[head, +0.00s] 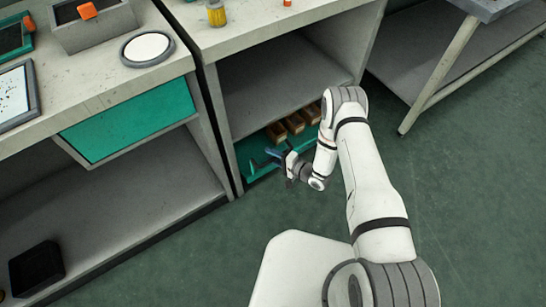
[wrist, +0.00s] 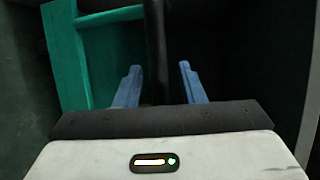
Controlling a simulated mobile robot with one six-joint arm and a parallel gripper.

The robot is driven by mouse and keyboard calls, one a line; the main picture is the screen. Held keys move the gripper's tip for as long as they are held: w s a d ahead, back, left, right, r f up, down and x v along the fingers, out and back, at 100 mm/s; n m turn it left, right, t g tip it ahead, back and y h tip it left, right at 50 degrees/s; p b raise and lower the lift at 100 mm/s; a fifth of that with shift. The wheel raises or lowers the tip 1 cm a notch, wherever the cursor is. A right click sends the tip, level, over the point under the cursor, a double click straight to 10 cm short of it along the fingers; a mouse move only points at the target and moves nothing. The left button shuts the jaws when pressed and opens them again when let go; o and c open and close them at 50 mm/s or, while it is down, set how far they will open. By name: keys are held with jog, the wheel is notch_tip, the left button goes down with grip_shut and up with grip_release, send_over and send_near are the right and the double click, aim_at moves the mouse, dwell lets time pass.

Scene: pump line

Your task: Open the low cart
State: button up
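The low cart (head: 297,146) is a teal, low-sided unit at floor level under the middle bench, with several brown boxes (head: 294,122) in it. Teal parts of the cart (wrist: 66,62) stand left of the fingers. My wrist hides part of the cart's front.
A teal drawer front (head: 130,118) is in the left bench above an open shelf. A black bin (head: 37,269) stands on that lower shelf. A slanted table leg (head: 440,75) stands at the right. The green floor (head: 470,200) is clear at the right.

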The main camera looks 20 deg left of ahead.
jog(key=shift+a, duration=0.1)
jog(key=shift+c, duration=0.6)
grip_shut()
